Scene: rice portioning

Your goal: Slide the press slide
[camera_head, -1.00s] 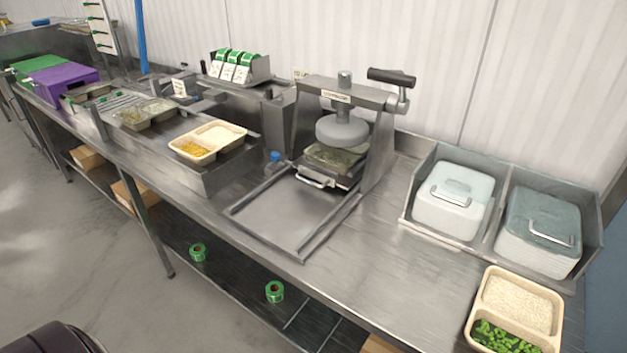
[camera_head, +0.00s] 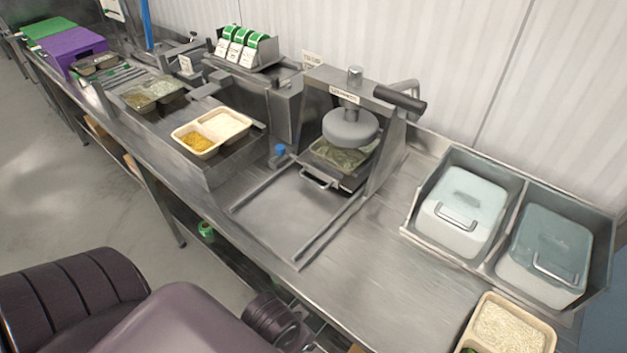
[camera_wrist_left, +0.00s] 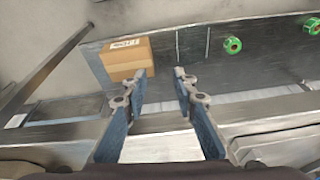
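The press (camera_head: 351,128) stands at the middle of the bench, with a round grey plate raised on its post and a black-gripped lever at its top right. Its slide (camera_head: 341,177) sits under the plate, with a tray in it and a pale bar handle (camera_head: 315,184) facing the bench front. The rails (camera_head: 318,233) in front of the slide are empty. My left gripper (camera_wrist_left: 163,72) is open and empty in the left wrist view, pointing toward the lower shelf. In the head view my arm is in the lower left, away from the slide. My right gripper is not in view.
Two lidded containers (camera_head: 464,208) stand in metal bins on the right. Filled two-part trays (camera_head: 209,133) lie at the left and lower right. A cardboard box (camera_wrist_left: 126,58) and green tape rolls (camera_wrist_left: 232,45) are on the lower shelf. The bench front edge lies between arm and slide.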

